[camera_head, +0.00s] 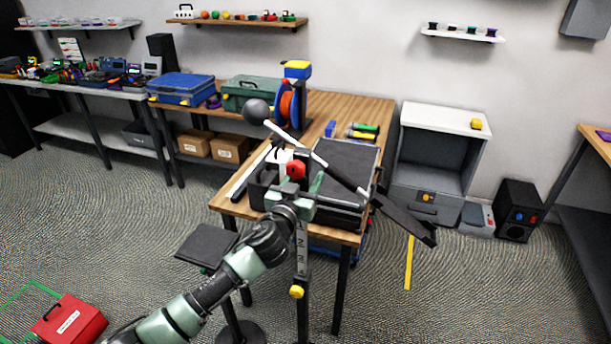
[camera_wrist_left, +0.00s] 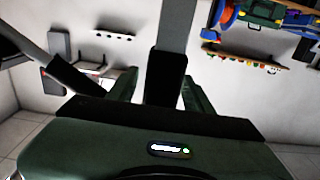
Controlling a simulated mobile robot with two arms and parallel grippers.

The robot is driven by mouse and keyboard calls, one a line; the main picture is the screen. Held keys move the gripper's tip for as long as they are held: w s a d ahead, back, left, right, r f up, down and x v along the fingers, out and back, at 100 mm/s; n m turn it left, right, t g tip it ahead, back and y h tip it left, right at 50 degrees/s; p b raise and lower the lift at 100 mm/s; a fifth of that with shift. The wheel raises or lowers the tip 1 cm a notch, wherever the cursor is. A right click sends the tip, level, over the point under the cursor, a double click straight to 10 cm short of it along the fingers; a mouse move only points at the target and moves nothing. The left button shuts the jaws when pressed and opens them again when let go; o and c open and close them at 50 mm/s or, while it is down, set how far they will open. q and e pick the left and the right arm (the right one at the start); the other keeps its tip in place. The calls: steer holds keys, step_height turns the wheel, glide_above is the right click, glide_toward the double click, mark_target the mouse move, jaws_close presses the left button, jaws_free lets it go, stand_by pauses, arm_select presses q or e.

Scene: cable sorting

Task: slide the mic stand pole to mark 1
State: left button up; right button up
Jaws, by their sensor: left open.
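The mic stand pole (camera_head: 302,262) stands upright in front of the wooden table, with a light scale on it where 2 and 3 can be read. A yellow knob (camera_head: 297,292) sits below the scale, and a red knob (camera_head: 295,169) is at the boom joint. My left gripper (camera_head: 302,188) is open at the pole's upper part, just below the red knob. In the left wrist view, the grey pole with a black sleeve (camera_wrist_left: 165,76) shows between its green fingers (camera_wrist_left: 160,92); contact cannot be told.
The wooden table (camera_head: 370,108) behind the stand holds a black case, a cable reel (camera_head: 289,104) and a green toolbox (camera_head: 250,92). A black stool (camera_head: 207,247) stands left of the stand. A red box (camera_head: 70,320) lies on the floor at lower left. Floor at right is mostly free.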

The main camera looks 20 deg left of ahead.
arm_select(q)
jaws_close()
stand_by(1.4)
